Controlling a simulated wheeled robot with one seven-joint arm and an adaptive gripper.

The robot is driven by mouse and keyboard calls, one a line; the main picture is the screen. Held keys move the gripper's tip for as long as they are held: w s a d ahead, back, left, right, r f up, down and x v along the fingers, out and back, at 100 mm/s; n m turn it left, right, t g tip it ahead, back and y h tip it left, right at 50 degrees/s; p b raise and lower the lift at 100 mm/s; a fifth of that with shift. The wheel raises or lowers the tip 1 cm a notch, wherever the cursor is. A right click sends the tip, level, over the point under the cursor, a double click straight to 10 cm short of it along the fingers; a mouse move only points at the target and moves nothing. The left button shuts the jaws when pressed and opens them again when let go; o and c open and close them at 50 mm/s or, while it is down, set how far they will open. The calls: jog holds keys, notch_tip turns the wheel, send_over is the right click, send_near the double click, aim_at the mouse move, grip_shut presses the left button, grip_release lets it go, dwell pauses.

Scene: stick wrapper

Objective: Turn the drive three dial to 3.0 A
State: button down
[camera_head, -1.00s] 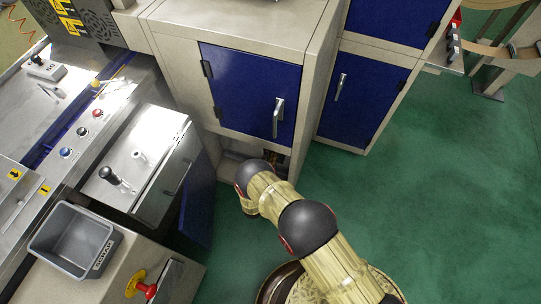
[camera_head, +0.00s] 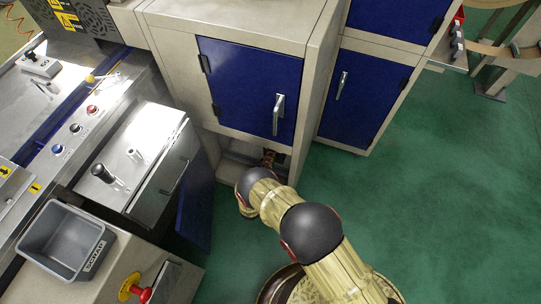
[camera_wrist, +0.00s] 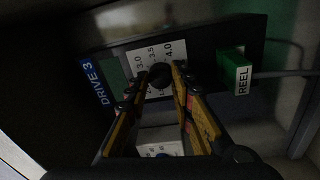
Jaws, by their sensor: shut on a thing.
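In the wrist view, the drive three dial is a small dark knob (camera_wrist: 160,75) on a dark panel, beside a blue DRIVE 3 label (camera_wrist: 94,82). Its white scale (camera_wrist: 152,54) shows 3.0, 3.5 and 4.0; the lower marks are partly hidden. My gripper (camera_wrist: 161,80) is shut on the knob, with a fingertip on each side of it. I cannot tell where the knob points. In the head view, my arm reaches into the dark opening below a blue cabinet door (camera_head: 246,92), and the dial is hidden there.
A green REEL block (camera_wrist: 235,72) with a cable sits right of the dial. A pale box (camera_wrist: 160,146) lies below, between the fingers. A bench with a grey SCRAP bin (camera_head: 42,236) stands left of my arm. Green floor (camera_head: 440,200) is clear at right.

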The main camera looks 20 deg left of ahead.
jog(key=shift+f+m+h, duration=0.1)
jog(key=shift+m+h, duration=0.3)
jog(key=shift+m, duration=1.6)
jog(key=c, duration=1.6)
grip_release()
jog(key=shift+o, duration=0.3)
jog(key=s, duration=1.2)
jog(key=shift+a+f, duration=0.4)
jog(key=shift+f, duration=0.05)
